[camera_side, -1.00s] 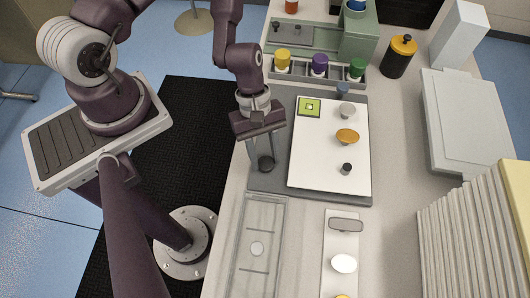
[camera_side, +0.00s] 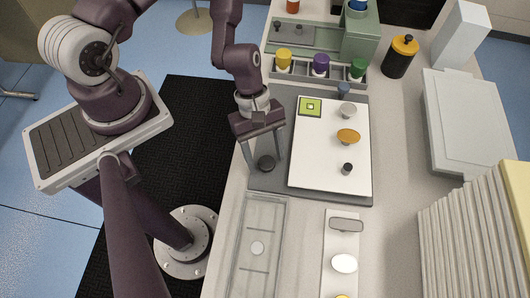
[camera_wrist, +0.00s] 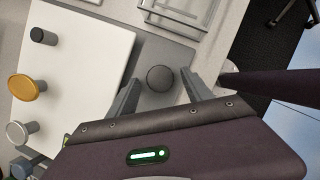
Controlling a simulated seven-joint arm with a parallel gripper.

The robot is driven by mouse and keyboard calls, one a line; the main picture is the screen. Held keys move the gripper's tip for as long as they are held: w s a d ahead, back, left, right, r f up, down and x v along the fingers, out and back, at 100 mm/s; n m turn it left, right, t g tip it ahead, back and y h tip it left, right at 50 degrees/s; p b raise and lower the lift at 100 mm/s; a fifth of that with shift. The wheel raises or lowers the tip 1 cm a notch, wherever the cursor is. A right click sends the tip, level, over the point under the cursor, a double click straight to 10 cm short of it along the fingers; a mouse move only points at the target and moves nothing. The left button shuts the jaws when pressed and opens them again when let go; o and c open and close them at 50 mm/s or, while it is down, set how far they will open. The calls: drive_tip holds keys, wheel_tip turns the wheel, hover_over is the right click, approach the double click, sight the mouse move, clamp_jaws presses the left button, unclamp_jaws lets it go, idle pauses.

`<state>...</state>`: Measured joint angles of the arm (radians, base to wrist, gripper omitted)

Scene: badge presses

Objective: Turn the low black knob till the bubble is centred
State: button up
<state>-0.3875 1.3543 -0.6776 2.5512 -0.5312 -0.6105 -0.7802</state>
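The low black knob (camera_side: 266,163) is a dark round disc on the grey base plate, left of the white plate. My gripper (camera_side: 264,157) is above it, pointing down, with its fingers apart on either side. In the wrist view the knob (camera_wrist: 160,78) lies between the open fingers (camera_wrist: 160,90), with a visible gap on both sides. A yellow-green square level (camera_side: 310,106) sits at the white plate's upper left corner. It shows a pale mark in its middle; the bubble's exact place is too small to tell.
The white plate (camera_side: 318,172) carries a taller black knob (camera_side: 347,168), an orange oval knob (camera_side: 348,136) and a grey knob (camera_side: 347,110). A clear tray (camera_side: 257,270) lies in front of the base plate. Yellow, purple and green knobs stand in a rack (camera_side: 300,75) behind.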

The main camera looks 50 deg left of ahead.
drive_tip(key=shift+w+a+r, duration=0.1)
drive_tip(key=shift+w+r, duration=0.05)
drive_tip(key=shift+r, duration=0.25)
drive_tip(key=v, duration=0.6)
drive_tip(key=shift+a+r, duration=0.15)
drive_tip(key=w+a+r+m+t+y, duration=0.1)
drive_tip(key=a+r+m+t+y, duration=0.2)
drive_tip(key=r, duration=0.5)
drive_tip(key=w+a+r+m+y, duration=0.1)
drive_tip(key=a+r+m, duration=0.3)
drive_tip(key=r+m, duration=0.25)
drive_tip(key=s+a+r+m+t, duration=0.1)
drive_tip(key=s+r+m, duration=0.2)
drive_tip(key=s+r, duration=0.2)
drive_tip(key=s+a+r+m+t, duration=0.1)
drive_tip(key=s+r+m+t, duration=0.1)
drive_tip(key=r, duration=0.7)
drive_tip(key=s+m, duration=0.1)
drive_tip(key=s, duration=0.1)
drive_tip(key=shift+s+t, duration=0.3)
drive_tip(key=shift+s, duration=0.05)
